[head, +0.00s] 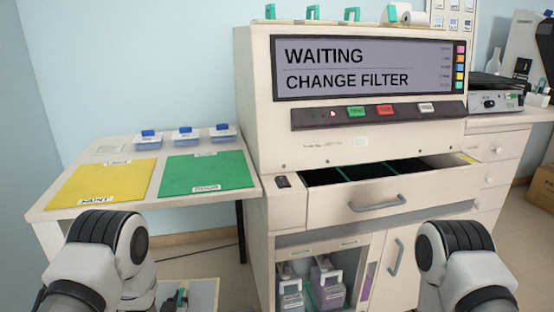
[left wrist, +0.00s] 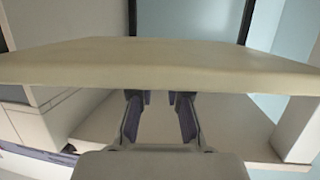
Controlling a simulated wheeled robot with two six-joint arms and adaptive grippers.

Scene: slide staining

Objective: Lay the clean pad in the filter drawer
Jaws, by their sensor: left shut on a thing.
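The filter drawer (head: 425,187) stands partly open at the front of the machine. Its inside is dark, with green dividers. My left gripper (head: 177,298) is low at the bottom of the head view, left of the drawer and below its level. In the left wrist view its fingers (left wrist: 160,100) reach to a wide, flat cream slab (left wrist: 160,68), which appears to be the clean pad. The gripper is shut on it, but the slab hides the fingertips. A pale panel (head: 204,292) beside this gripper in the head view looks like the same pad. My right gripper is out of view.
A side table (head: 255,190) at left carries a yellow mat (head: 100,184), a green mat (head: 207,174) and blue-lidded containers (head: 148,139). The machine's screen (head: 370,68) reads "WAITING / CHANGE FILTER". Bottles (head: 328,285) stand in the open compartment below the drawer.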

